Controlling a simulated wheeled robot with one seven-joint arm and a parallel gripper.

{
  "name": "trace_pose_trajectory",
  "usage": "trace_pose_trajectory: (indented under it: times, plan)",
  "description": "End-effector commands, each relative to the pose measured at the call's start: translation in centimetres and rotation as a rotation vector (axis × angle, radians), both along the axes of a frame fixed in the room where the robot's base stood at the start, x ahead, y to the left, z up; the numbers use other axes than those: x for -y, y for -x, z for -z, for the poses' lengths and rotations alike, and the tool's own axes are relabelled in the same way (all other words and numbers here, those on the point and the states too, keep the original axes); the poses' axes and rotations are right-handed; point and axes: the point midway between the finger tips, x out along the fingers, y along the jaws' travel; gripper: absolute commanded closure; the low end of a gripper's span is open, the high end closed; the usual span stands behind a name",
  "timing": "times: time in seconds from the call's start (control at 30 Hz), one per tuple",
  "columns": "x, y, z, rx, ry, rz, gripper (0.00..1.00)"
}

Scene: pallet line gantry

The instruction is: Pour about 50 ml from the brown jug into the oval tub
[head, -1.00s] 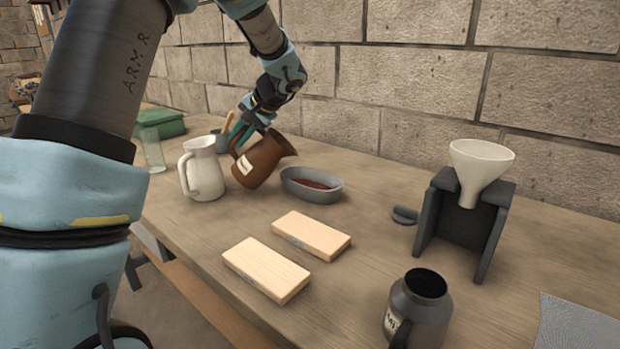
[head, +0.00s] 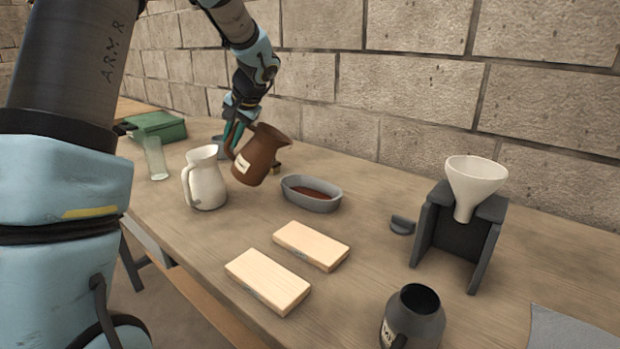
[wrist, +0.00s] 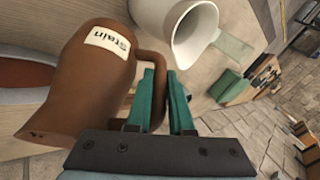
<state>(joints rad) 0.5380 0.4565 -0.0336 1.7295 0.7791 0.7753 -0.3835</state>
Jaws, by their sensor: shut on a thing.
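The brown jug (head: 262,155) has a white label, reading "Stain" in the wrist view (wrist: 88,75). My gripper (head: 233,135) is shut on its handle; the green fingers also show in the wrist view (wrist: 162,98). The jug is held above the table, tilted somewhat to the right, its mouth toward the oval tub. The grey oval tub (head: 312,204) stands on the table just right of and below the jug, with reddish-brown liquid inside. No stream shows between jug and tub. The level inside the jug is hidden.
A white jug (head: 207,180) stands close left of the brown jug. A clear glass (head: 155,160) and green box (head: 157,127) are farther left. Two wooden blocks (head: 311,246) lie in front of the tub. A funnel on a stand (head: 473,185) and a dark jug (head: 414,320) are at right.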

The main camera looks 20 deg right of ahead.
Motion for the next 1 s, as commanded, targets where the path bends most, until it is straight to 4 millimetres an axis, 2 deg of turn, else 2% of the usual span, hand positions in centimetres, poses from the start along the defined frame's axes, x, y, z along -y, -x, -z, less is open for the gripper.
trace_pose_trajectory:
  times: [0.03,0.2,0.53,1.0]
  plan:
    - [-0.3,-0.1,-1.3,-0.005,0.012,-0.001,1.0]
    - [-0.9,-0.4,-2.8,-0.026,0.062,-0.003,1.0]
    - [-2.1,-0.9,-4.3,-0.079,0.19,-0.005,1.0]
    - [-3.5,-1.5,-3.6,-0.161,0.385,-0.007,1.0]
